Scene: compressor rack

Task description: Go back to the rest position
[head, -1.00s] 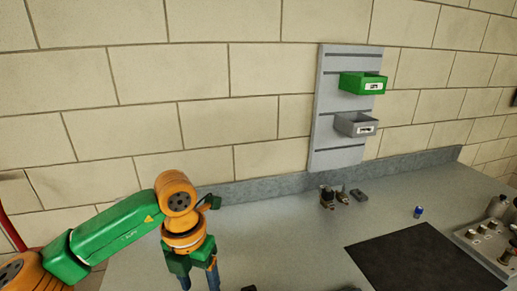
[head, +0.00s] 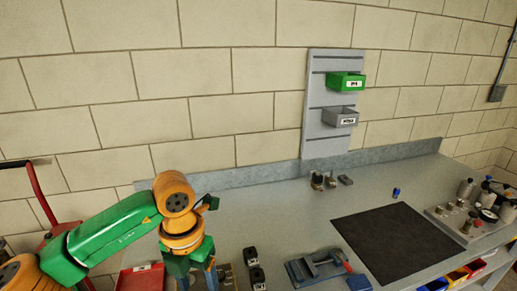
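My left arm comes in from the left, green and orange. Its gripper (head: 197,280) points down near the bottom edge, in front of the workbench (head: 275,225). Its two blue-grey fingers stand apart with a gap between them, and I see nothing held. The fingertips are at or past the picture's lower edge. My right gripper does not show.
A wall panel holds a green bin (head: 346,80) and a grey bin (head: 340,117). A dark mat (head: 395,243) lies on the bench, with a blue vise (head: 318,268) left of it. A red tray (head: 140,278) sits beside my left gripper. The bench's middle is clear.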

